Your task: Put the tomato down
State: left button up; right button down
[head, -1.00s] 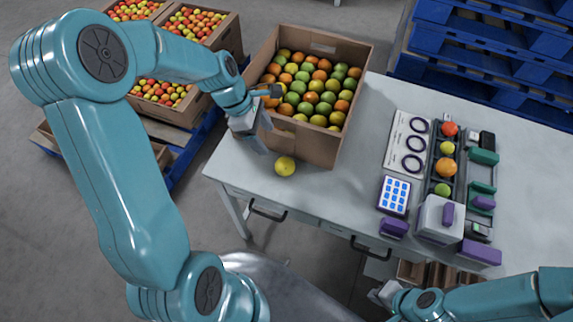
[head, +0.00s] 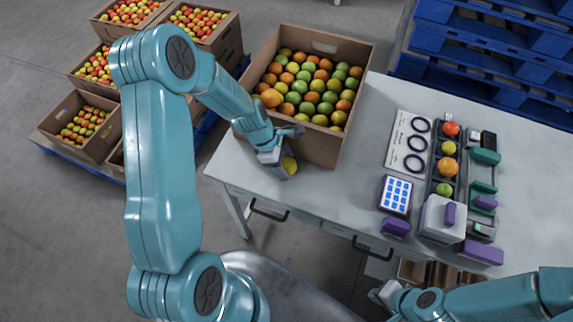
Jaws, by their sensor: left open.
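A yellow tomato (head: 290,166) rests on the table (head: 330,205) just in front of the cardboard box (head: 318,147). My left gripper (head: 287,168) is open and low at the tomato, partly hiding it. I cannot tell whether the fingers touch it. My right gripper (head: 380,293) is at the bottom of the view, below the table's front edge; whether it is open or shut does not show clearly.
The cardboard box holds many green, orange and yellow tomatoes. A dark tray (head: 435,190) with several tomatoes, a card with rings (head: 408,140) and a keypad (head: 396,195) lie to the right. The table's middle is clear. Blue pallets (head: 490,50) stand behind.

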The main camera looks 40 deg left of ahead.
pick_arm(q)
jog(key=c, duration=0.5)
jog(key=shift+r, duration=0.2)
notch_tip(320, 180, up, 20)
jog(key=p, duration=0.1)
jog(key=w+d+f+m+g+y, duration=0.1)
jog(key=d+m+g, duration=0.1)
jog(key=m, duration=0.5)
jog(key=w+d+f+m+g+y, duration=0.1)
jog(key=d+m+g, duration=0.1)
jog(key=m, duration=0.6)
jog(key=w+d+f+m+g+y, duration=0.1)
jog(key=d+m, duration=0.3)
jog(key=m, duration=0.4)
jog(key=shift+f+g+y, duration=0.35)
jog(key=shift+g+y, duration=0.15)
jog(key=shift+g, duration=0.3)
